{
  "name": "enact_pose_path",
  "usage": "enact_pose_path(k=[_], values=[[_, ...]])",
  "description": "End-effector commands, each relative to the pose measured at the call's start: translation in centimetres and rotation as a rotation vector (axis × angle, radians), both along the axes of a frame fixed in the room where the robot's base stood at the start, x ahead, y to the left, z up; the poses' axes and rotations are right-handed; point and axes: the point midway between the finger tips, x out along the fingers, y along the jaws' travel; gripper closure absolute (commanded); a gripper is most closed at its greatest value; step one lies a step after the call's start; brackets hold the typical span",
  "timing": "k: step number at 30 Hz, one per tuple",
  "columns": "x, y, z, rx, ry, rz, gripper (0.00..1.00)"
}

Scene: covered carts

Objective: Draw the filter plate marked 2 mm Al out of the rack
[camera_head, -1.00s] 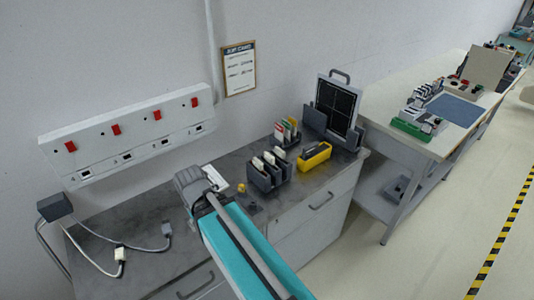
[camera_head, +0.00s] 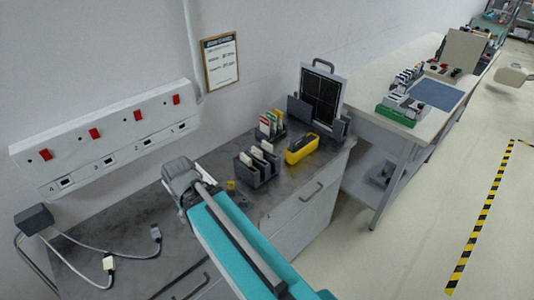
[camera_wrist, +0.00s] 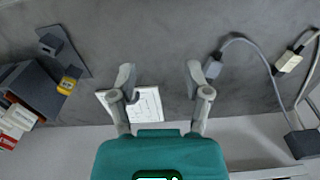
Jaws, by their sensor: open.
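A dark rack (camera_head: 258,180) holding several pale upright plates (camera_head: 264,150) stands on the grey bench top, in the middle of the head view. A second rack (camera_head: 272,132) with green, red and white plates stands behind it. The markings are too small to read, so I cannot tell which plate is 2 mm Al. A dark rack (camera_wrist: 35,88) with white and red-labelled plates (camera_wrist: 15,122) also shows at the left edge of the wrist view. My gripper (camera_wrist: 160,76) is open and empty above the bench, apart from the racks. In the head view its fingertips are hidden.
A white printed card (camera_wrist: 148,103) lies below my fingers. A small yellow part (camera_wrist: 69,82) is beside the rack. Cables (camera_head: 108,264) lie at the left. A yellow holder (camera_head: 301,148) and a black panel (camera_head: 322,97) stand right of the racks.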

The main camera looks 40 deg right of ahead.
Motion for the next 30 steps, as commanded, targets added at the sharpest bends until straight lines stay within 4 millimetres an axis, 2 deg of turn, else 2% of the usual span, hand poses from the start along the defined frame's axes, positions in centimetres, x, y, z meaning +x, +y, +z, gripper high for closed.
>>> enact_pose_path(k=[7, 11, 20, 30], values=[[1.8, -1.9, -0.1, 0.046, -0.038, 0.006, 0.37], [3.3, -4.3, -0.1, 0.083, -0.080, 0.019, 0.37], [6.8, -11.7, 0.2, 0.161, -0.227, 0.051, 0.37], [9.3, -22.0, 1.2, 0.183, -0.425, 0.072, 0.37]])
